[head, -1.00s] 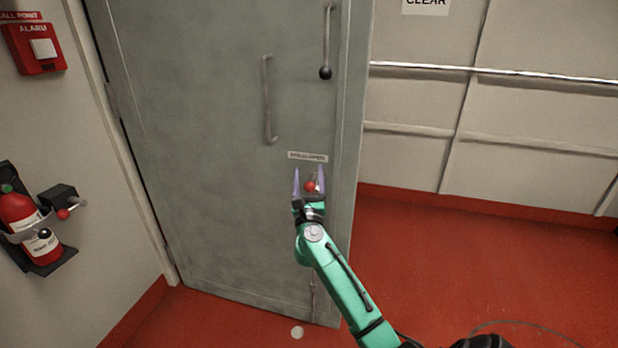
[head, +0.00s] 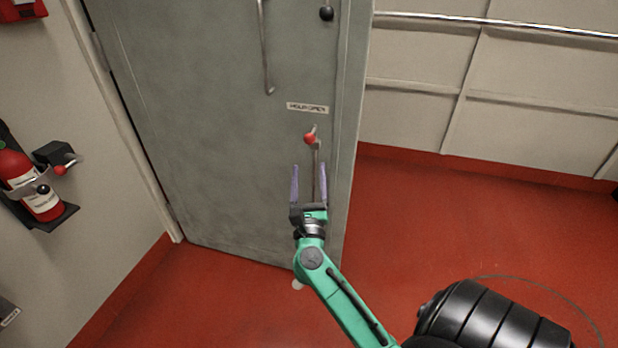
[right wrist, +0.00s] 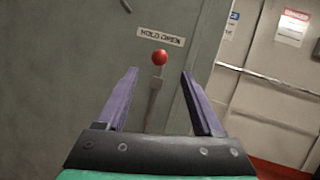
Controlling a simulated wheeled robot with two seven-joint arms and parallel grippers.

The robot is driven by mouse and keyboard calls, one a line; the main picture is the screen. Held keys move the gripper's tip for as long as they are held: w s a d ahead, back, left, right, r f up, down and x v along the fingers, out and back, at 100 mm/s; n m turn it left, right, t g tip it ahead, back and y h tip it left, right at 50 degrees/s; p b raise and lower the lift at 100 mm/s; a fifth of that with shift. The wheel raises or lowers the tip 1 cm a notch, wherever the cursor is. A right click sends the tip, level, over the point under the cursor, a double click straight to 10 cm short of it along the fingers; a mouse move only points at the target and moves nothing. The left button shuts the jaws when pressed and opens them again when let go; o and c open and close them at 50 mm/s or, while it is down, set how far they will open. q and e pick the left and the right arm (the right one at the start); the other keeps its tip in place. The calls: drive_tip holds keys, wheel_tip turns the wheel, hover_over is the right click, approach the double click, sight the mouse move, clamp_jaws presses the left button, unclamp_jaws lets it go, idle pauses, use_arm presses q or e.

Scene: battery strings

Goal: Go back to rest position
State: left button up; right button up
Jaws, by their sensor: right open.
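My right gripper (head: 309,185) is open and empty in front of the lower part of a grey metal door (head: 220,150). Its two purple fingers also show in the right wrist view (right wrist: 160,100), pointing at the door. A red ball knob (head: 310,138) on a thin metal lever stands on the door just beyond the fingertips. In the right wrist view the knob (right wrist: 159,57) is above and between the fingers, apart from them. A "HOLD OPEN" label (head: 307,107) is above the knob. My left gripper is not in view.
A fire extinguisher (head: 38,188) hangs on the left wall. A long door handle (head: 265,50) and a black ball knob (head: 326,13) are higher on the door. A rail (head: 500,22) runs along the right wall. Red floor (head: 430,215) lies open at right.

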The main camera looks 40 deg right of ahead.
idle(0.5)
